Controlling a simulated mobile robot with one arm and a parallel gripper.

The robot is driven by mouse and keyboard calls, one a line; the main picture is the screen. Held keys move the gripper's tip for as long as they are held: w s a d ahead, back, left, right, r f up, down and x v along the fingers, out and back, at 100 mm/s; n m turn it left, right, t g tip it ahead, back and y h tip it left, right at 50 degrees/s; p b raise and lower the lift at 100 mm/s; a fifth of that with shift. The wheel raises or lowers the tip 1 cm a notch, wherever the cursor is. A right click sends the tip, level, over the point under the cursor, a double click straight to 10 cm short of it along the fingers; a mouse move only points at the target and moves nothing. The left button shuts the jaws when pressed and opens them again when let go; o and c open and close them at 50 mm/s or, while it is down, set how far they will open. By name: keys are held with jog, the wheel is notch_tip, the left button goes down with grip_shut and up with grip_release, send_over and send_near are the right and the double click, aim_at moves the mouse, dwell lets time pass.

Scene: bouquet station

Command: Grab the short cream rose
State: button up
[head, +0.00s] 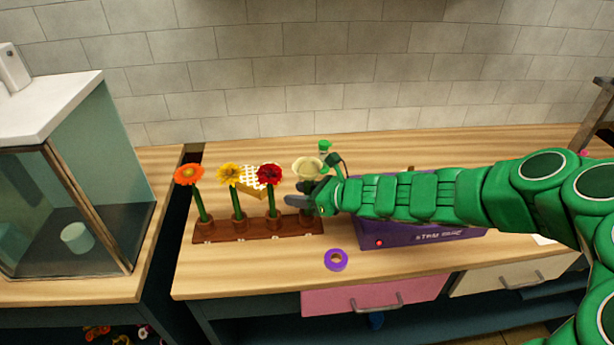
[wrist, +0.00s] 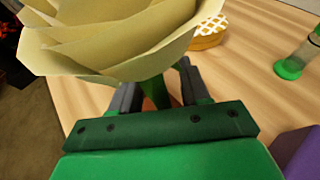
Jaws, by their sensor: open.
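The cream rose (head: 307,168) stands at the right end of a row of flowers in a brown wooden holder (head: 258,228). In the wrist view its big cream bloom (wrist: 110,40) fills the top left, with the green stem (wrist: 156,92) below it. My gripper (head: 308,200) is open at the rose, below the bloom. In the wrist view the two dark fingers (wrist: 158,92) lie on either side of the stem. The fingertips are partly hidden under the bloom, and I cannot tell whether they touch the stem.
An orange flower (head: 189,174), a yellow flower (head: 229,174) and a red flower (head: 269,174) stand left of the rose. A waffle-patterned item (head: 254,178) lies behind them. A purple box (head: 400,238) is at the right under my arm. A purple tape roll (head: 336,260) lies in front.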

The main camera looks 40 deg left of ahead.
grip_shut()
dwell(0.4)
